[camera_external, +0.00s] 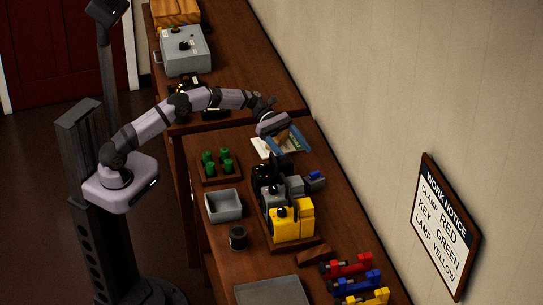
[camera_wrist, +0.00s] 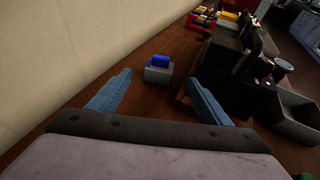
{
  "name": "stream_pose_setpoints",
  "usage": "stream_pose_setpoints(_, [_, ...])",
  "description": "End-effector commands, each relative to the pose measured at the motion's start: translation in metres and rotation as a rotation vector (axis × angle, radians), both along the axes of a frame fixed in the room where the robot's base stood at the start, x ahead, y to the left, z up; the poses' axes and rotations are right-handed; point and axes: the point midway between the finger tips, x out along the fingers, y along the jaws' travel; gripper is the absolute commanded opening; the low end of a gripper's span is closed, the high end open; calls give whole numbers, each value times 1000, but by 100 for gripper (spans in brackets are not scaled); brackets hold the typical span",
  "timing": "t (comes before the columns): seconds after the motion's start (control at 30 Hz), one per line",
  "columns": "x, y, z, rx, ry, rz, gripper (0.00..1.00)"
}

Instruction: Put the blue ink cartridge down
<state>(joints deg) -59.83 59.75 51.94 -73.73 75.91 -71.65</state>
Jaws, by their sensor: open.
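The blue ink cartridge (camera_wrist: 160,61) sits upright on or in a small grey block (camera_wrist: 157,75) on the wooden table. It also shows in the external view (camera_external: 316,175), to the right of the black, grey and yellow machine. My gripper (camera_wrist: 157,97) is open, with its two blue fingers spread and nothing between them. The cartridge lies ahead of the fingertips, apart from them. In the external view my gripper (camera_external: 288,141) is above the table, beyond the cartridge and near the wall.
The machine (camera_external: 292,222) stands close to the cartridge. A grey bin (camera_external: 224,206), a tray with green pegs (camera_external: 219,166) and red, blue and yellow pieces (camera_external: 358,282) are on the table. Paper (camera_external: 262,148) lies below my gripper. The wall (camera_wrist: 70,55) runs along one side.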

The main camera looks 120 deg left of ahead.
Motion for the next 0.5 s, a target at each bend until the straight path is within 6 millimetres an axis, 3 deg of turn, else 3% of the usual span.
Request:
stream_pose_setpoints(0.27, [-16,7,6,0,1,0,72])
stream_pose_setpoints(0.37, [-17,7,6,-1,1,-1,54])
stream_pose_setpoints(0.5, [-16,7,6,0,1,0,54])
